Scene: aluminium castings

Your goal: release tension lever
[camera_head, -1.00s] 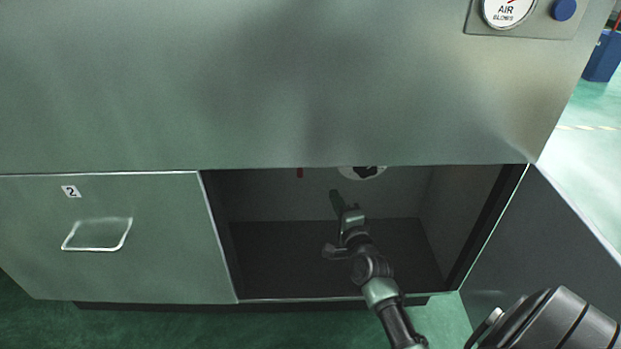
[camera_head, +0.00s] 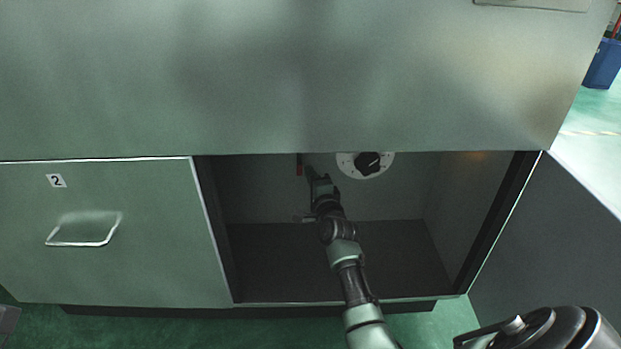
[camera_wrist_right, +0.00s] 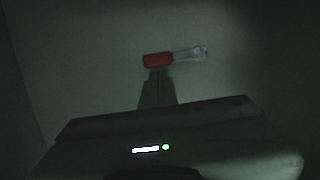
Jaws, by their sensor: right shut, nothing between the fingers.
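The tension lever (camera_head: 299,165) shows as a small red piece on the back wall of the open compartment in the head view, its upper part hidden by the cabinet's front. In the right wrist view the lever (camera_wrist_right: 158,60) has a red grip and a pale metal shank. My right gripper (camera_head: 309,170) reaches into the compartment, just right of the red grip. In the wrist view its shut fingers (camera_wrist_right: 157,76) end right at the grip's edge, with nothing between them. I cannot tell whether they touch it. My left gripper is not in view.
A round white dial with a black knob (camera_head: 368,164) is on the back wall, right of the gripper. The open door (camera_head: 545,235) stands at the right. A closed door with a handle (camera_head: 85,235) is at the left. The compartment floor (camera_head: 390,255) is clear.

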